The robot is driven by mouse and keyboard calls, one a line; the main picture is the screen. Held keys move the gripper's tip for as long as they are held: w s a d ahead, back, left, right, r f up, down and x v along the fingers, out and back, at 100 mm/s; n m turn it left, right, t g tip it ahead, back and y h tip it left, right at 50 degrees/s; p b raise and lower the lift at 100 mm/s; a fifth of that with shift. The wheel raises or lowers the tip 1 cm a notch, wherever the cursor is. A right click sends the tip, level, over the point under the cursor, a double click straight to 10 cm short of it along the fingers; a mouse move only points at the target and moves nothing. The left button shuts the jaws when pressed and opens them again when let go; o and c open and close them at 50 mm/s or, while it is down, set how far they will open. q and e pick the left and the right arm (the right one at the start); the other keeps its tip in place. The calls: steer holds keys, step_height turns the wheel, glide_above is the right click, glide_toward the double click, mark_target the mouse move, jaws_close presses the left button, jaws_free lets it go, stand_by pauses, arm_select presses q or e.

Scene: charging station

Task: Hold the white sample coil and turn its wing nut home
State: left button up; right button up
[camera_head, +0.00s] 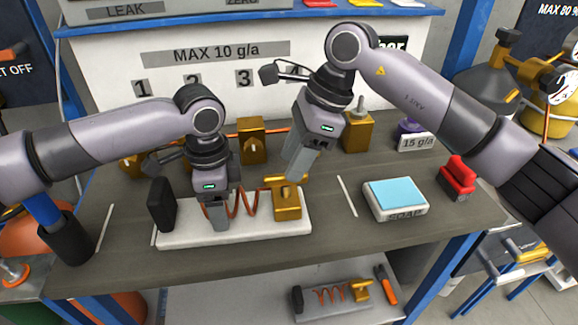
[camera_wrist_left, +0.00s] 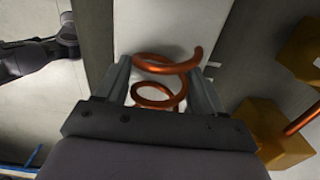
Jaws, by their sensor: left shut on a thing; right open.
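The white sample coil is a white base (camera_head: 240,232) with an orange copper coil (camera_head: 245,203) along it. A black upright plate (camera_head: 162,204) stands at its left end and a brass block (camera_head: 287,205) at its right end. My left gripper (camera_head: 217,218) is shut on the sample coil near its middle. In the left wrist view its fingers stand on either side of the copper coil (camera_wrist_left: 160,68), over the white base (camera_wrist_left: 175,25). My right gripper (camera_head: 297,168) is open, pointing down just above the brass block. It partly hides the block's top, so the wing nut is not clear.
A light-blue-topped white box (camera_head: 395,197) and a red clamp-like object (camera_head: 458,178) lie to the right. Brass blocks (camera_head: 251,140) (camera_head: 358,132) stand behind. A similar coil assembly (camera_head: 330,296) is on the lower shelf. The table (camera_head: 330,245) is clear in front.

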mark_target(286, 185)
steer(key=shift+x, duration=1.4)
jaws_close()
